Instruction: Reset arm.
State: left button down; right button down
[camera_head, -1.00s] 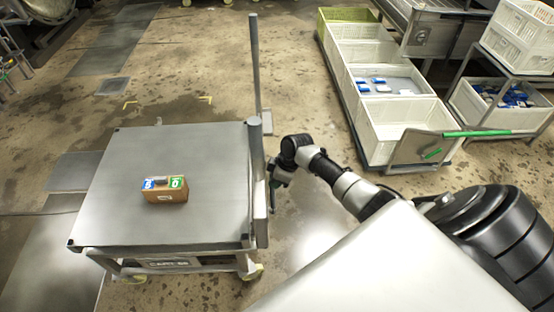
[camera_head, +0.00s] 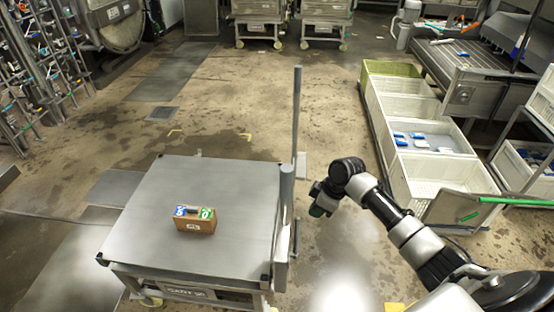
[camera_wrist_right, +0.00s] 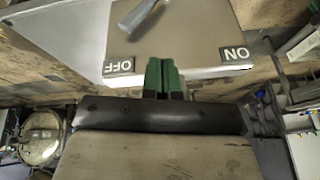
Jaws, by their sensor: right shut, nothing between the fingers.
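My right arm comes in from the lower right in the head view, and its gripper (camera_head: 320,204) hangs in the air just right of the cart's upright posts. In the right wrist view the green fingers (camera_wrist_right: 162,76) are together with nothing between them. Beyond them shows a brown panel (camera_wrist_right: 185,40) with a grey lever (camera_wrist_right: 138,14) and upside-down ON and OFF labels. I cannot tell whether the fingers touch it. My left gripper is not in view.
A grey cart (camera_head: 150,225) carries a small brown box (camera_head: 195,226) with blue and green labels. At right stands a row of pale crates (camera_head: 440,178) beside a green-handled cart (camera_head: 500,200). Open floor (camera_head: 250,110) lies beyond the grey cart.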

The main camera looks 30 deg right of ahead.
jog(key=s+f+m+h, duration=0.1)
jog(key=s+f+m, duration=0.1)
jog(key=s+f, duration=0.5)
jog(key=s+a+f+m+h, duration=0.1)
jog(key=s+f+m, duration=0.15)
jog(key=f, duration=0.95)
jog(key=s+f+m+h, duration=0.1)
jog(key=s+f, duration=0.5)
jog(key=f, duration=0.3)
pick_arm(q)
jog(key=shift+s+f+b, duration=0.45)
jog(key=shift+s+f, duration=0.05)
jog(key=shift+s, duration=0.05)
pick_arm(e)
jog(key=s+a+f, duration=0.3)
jog(key=s+f, duration=0.1)
jog(key=s, duration=0.5)
jog(key=s+a+f+m, duration=0.1)
jog(key=s+a+f, duration=0.2)
jog(key=s, duration=0.6)
jog(key=s+a+f+g, duration=0.1)
jog(key=s+a+f, duration=0.2)
jog(key=s, duration=0.6)
notch_tip(320, 180, down, 2)
jog(key=shift+a+f+h, duration=0.1)
jog(key=shift+a+h, duration=0.25)
jog(key=shift+h, duration=0.05)
